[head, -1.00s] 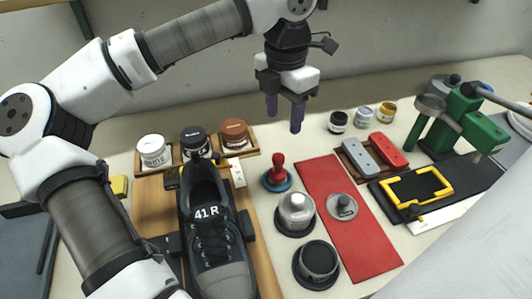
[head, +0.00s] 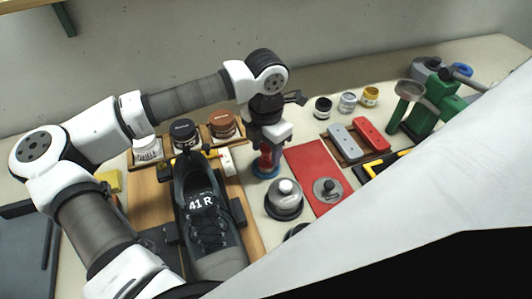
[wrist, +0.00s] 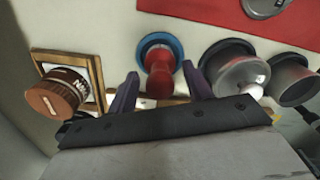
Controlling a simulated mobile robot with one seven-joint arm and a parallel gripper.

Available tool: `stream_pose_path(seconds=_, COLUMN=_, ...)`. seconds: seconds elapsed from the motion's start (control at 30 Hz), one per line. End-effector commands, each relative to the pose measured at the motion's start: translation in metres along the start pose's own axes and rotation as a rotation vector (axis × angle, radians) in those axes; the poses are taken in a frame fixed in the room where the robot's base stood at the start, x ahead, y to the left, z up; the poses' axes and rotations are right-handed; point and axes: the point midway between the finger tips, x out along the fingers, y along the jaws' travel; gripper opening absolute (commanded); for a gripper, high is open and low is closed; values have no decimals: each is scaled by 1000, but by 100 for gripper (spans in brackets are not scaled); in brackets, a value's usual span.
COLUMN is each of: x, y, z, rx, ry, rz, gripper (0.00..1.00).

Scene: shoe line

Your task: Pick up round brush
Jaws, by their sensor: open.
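A red-handled piece with a round blue base (head: 265,170) stands upright on the table, right of the shoe; it appears to be the round brush. In the wrist view its red handle (wrist: 160,82) points toward the camera. My gripper (head: 266,157) is directly above it, pointing down. In the wrist view my gripper (wrist: 160,72) is open, with one dark purple finger on each side of the red handle. I see gaps on both sides, and cannot tell whether either finger touches. My gripper hides part of the handle in the head view.
A silver-knobbed round piece (head: 283,199) stands close at the right, near the red mat (head: 307,165). A dark shoe (head: 207,225) lies on a wooden board at the left. Several jars, including a brown one (head: 223,124), stand in a tray behind.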

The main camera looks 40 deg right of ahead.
Motion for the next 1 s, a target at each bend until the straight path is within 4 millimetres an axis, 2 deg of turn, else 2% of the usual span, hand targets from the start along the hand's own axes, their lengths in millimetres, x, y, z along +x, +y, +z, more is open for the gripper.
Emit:
stream_pose_path(seconds=0.3, x=6, y=0, z=0, rx=0, ry=-1, rz=1, gripper=49)
stream_pose_path(seconds=0.67, x=6, y=0, z=0, rx=0, ry=-1, rz=0, gripper=3)
stream_pose_path(seconds=1.0, x=2, y=0, z=0, rx=0, ry=0, rz=1, gripper=3)
